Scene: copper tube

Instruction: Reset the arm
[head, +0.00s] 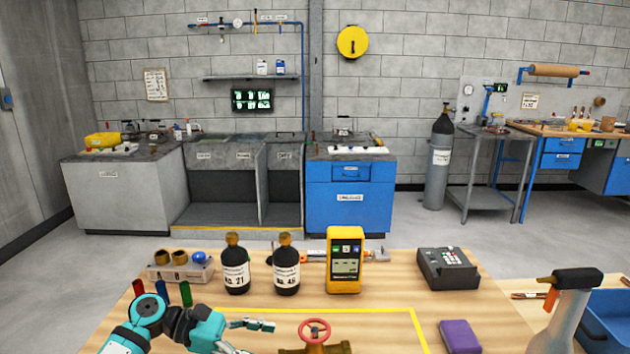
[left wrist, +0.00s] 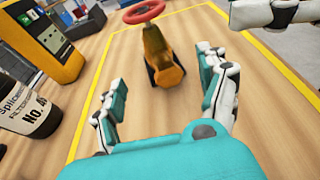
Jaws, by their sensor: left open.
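My left gripper (head: 250,338) is low at the left of the head view, above the workbench (head: 465,285). In the left wrist view its fingers (left wrist: 160,72) are spread apart with nothing between them. A brass valve with a red handwheel (head: 314,332) stands to the right of the gripper in the head view, its lower part cut off by the frame. In the left wrist view the valve (left wrist: 160,58) appears beyond the fingers, apart from them. My right gripper cannot be made out in the head view.
Two dark bottles (head: 236,265) and a yellow meter (head: 345,260) stand behind the valve. A rack (head: 180,270) is at back left, a keypad device (head: 448,268) at right. A purple block (head: 460,336) and a spray bottle (head: 565,315) are at front right. Yellow tape (head: 390,311) outlines mostly clear wood.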

